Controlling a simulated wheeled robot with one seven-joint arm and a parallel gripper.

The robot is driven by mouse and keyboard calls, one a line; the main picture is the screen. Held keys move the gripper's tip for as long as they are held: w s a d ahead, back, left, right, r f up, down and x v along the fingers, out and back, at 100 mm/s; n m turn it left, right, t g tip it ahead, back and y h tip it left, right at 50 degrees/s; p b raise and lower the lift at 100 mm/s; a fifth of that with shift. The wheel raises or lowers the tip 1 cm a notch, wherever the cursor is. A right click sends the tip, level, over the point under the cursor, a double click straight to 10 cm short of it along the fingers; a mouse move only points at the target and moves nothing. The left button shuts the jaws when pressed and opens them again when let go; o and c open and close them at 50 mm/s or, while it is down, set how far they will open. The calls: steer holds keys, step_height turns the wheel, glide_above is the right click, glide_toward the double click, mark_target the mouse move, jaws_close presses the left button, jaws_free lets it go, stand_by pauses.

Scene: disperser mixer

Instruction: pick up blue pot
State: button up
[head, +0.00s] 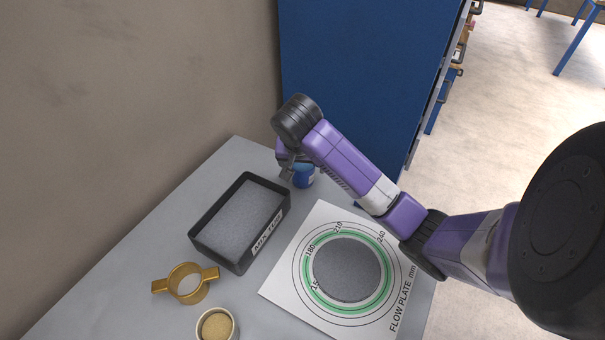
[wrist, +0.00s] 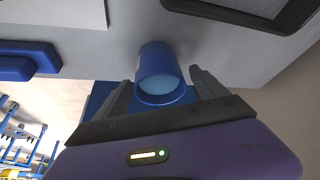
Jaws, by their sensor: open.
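The blue pot (wrist: 160,78) stands on the grey table in the wrist view, with a paler blue inside showing at its mouth. My gripper (wrist: 160,88) is open, with one finger on each side of the pot; I cannot tell whether either finger touches it. In the head view the blue pot (head: 303,176) is near the table's far end, partly hidden by my arm and gripper (head: 287,168).
A black tub of grey material (head: 201,240) sits left of the pot. A white flow plate (head: 283,286) bears a grey disc (head: 346,270). A brass ring (head: 186,283) and a small cup (head: 217,325) are nearer. A blue cabinet (head: 360,70) stands behind the table.

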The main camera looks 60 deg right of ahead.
steer(key=shift+x, duration=1.45)
steer(key=shift+c, duration=0.4)
steer(key=c, duration=1.6)
steer(key=shift+o, duration=0.2)
steer(key=shift+r, duration=0.1)
step_height(320, 180, up, 20)
steer(key=p, duration=1)
steer(key=shift+p, duration=0.35)
